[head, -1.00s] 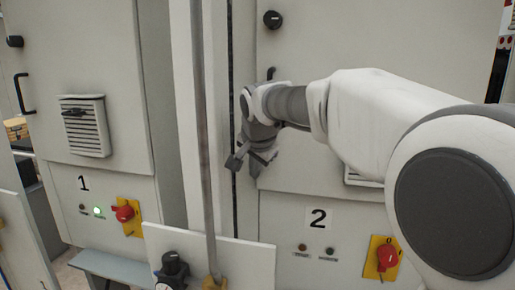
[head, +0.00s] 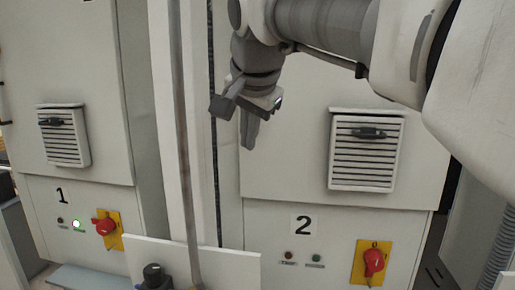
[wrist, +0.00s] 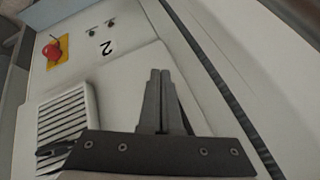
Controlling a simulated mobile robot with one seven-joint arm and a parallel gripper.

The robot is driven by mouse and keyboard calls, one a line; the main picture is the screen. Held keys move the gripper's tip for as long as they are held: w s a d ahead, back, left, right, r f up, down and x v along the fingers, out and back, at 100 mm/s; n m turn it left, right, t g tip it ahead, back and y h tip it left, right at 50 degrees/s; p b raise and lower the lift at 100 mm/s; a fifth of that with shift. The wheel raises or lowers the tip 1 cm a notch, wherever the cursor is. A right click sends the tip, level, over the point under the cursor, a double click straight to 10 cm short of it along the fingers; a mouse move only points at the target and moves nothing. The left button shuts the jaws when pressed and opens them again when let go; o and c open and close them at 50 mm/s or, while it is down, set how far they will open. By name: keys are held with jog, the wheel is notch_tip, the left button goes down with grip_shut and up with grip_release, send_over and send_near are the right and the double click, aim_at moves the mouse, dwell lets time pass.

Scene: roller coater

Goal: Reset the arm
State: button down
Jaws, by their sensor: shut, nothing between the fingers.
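My gripper (head: 246,118) hangs at the upper middle of the head view, in front of cabinet 2 (head: 283,180). It points downward and holds nothing. In the wrist view my gripper (wrist: 158,74) shows its two fingers together, with the cabinet front behind them. My arm reaches in from the upper right of the head view. No contact between gripper and cabinet can be made out.
Cabinet 2 carries a vent grille (head: 366,152) and a red rotary switch on a yellow plate (head: 374,262). A thin vertical pole (head: 180,130) stands left of my gripper.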

jog(key=s+d+f+n, duration=0.3)
jog(key=s+d+f, duration=0.5)
jog(key=s+f, duration=0.2)
jog(key=s+d+f+n+g+h, duration=0.1)
jog(key=s+d+f+n, duration=0.2)
jog(key=s+d+f, duration=0.5)
notch_tip(320, 180, down, 6)
jog(key=s, duration=0.2)
jog(key=shift+s+d+r, duration=0.15)
jog(key=shift+s+r, duration=0.05)
jog(key=shift+s, duration=0.2)
dwell(1.6)
